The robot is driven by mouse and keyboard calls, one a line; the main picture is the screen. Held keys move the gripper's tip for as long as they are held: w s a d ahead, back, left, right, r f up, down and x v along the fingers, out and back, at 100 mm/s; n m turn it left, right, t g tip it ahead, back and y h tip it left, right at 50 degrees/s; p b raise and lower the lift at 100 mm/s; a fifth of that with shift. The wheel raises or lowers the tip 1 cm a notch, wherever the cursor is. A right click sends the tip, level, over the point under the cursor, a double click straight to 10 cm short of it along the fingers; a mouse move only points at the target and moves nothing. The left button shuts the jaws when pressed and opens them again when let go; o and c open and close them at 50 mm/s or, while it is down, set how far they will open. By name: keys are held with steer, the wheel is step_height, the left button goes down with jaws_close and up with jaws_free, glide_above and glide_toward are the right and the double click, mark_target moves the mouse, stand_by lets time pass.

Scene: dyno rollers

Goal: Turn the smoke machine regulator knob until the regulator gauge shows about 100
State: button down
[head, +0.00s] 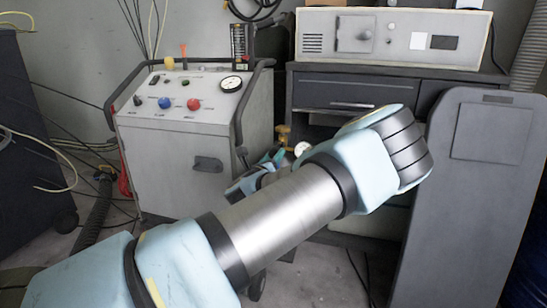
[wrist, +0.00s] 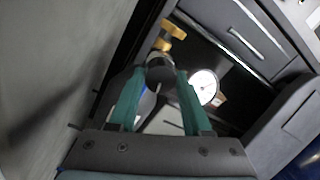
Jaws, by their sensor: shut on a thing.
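In the wrist view, the two teal fingers of my gripper (wrist: 160,80) are shut on a dark round knob (wrist: 160,71), which I take for the regulator knob. The white regulator gauge (wrist: 204,87) is just right of the fingers; its needle reading is too small to tell. A yellow fitting (wrist: 172,32) shows beyond the knob. In the head view, my gripper (head: 276,158) is partly hidden behind my arm, beside the small white gauge (head: 301,148) and below the yellow fitting (head: 283,130). The knob cannot be made out there.
A grey wheeled machine (head: 185,170) with coloured knobs and its own dial (head: 231,84) stands left of my gripper. A dark drawer cabinet (head: 350,93) is behind, with a light box (head: 395,36) on top. A grey panel (head: 480,200) closes off the right. Cables hang at left.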

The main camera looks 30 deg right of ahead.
steer(key=shift+m+b, duration=0.45)
steer(key=shift+m, duration=3.75)
steer(key=shift+c, duration=1.7)
jaws_free()
steer(key=shift+a, duration=0.1)
steer(key=v, duration=1)
steer(key=shift+s+a, duration=0.2)
steer(key=shift+s, duration=0.05)
steer(key=shift+r, duration=0.1)
